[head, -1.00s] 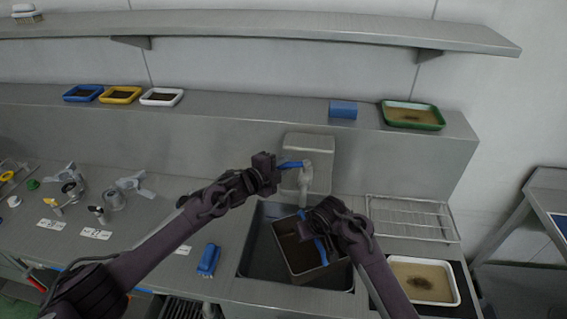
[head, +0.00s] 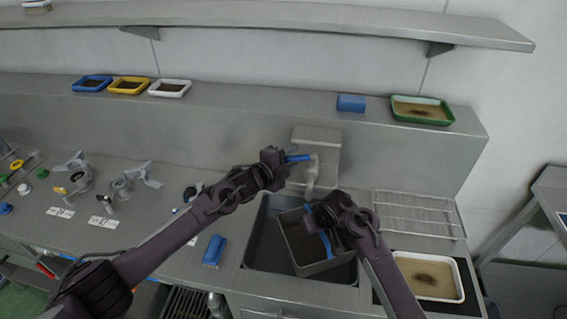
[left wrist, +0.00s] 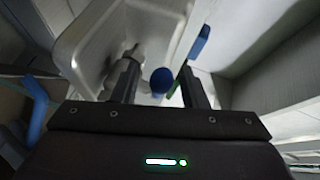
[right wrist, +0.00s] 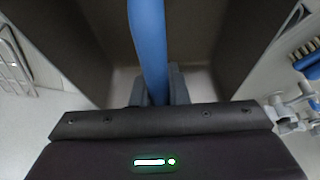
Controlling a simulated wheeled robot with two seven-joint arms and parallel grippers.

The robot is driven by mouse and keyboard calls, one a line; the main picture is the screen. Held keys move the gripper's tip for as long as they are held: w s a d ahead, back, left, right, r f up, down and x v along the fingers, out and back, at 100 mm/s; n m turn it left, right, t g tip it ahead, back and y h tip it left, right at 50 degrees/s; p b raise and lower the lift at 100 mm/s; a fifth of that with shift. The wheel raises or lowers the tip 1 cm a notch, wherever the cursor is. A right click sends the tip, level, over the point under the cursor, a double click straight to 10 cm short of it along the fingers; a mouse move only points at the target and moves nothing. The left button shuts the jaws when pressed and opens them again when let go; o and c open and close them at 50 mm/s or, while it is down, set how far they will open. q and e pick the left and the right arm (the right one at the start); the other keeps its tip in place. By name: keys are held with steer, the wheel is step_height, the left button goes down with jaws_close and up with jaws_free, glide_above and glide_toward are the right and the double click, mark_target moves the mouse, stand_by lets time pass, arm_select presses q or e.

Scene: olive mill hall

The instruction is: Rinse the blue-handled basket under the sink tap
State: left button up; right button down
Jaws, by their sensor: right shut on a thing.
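The basket (head: 294,247) is a dark, open, box-shaped container with a blue handle (head: 325,243). It is in the sink basin (head: 257,252), slightly tilted; whether it touches the bottom I cannot tell. My right gripper (head: 322,222) is shut on the blue handle, which also runs between its fingers in the right wrist view (right wrist: 148,45). The pale tap (head: 312,176) stands behind the basket and has a blue lever (head: 299,158). My left gripper (head: 284,161) is at the lever. In the left wrist view its fingers are apart, with the lever's blue end (left wrist: 162,80) between them. No water shows.
A wire rack (head: 420,214) and a white tray of cloudy liquid (head: 457,283) are right of the sink. A blue-backed brush (head: 213,250) lies left of it. Metal parts (head: 78,180) stand farther left. A ledge behind carries small trays (head: 170,88) and a blue block (head: 351,103).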

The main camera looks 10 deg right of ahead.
arm_select(q)
steer(key=v, duration=1.2)
steer(key=shift+f, duration=0.1)
stand_by(0.5)
steer(key=shift+c, duration=1.1)
steer(key=shift+n+g+y, duration=0.3)
steer(key=shift+n+g, duration=0.4)
steer(key=shift+g, duration=0.1)
steer(key=s+r, duration=0.4)
steer(key=s, duration=0.1)
steer(key=shift+d+r, duration=0.2)
steer(key=shift+r, duration=0.2)
jaws_close()
glide_toward(296, 160)
steer(key=x, duration=0.5)
steer(key=shift+s+d+r, duration=0.2)
steer(key=shift+d+r, duration=0.05)
steer(key=shift+d, duration=0.2)
steer(key=shift+w+f, duration=0.35)
steer(key=shift+w, duration=0.2)
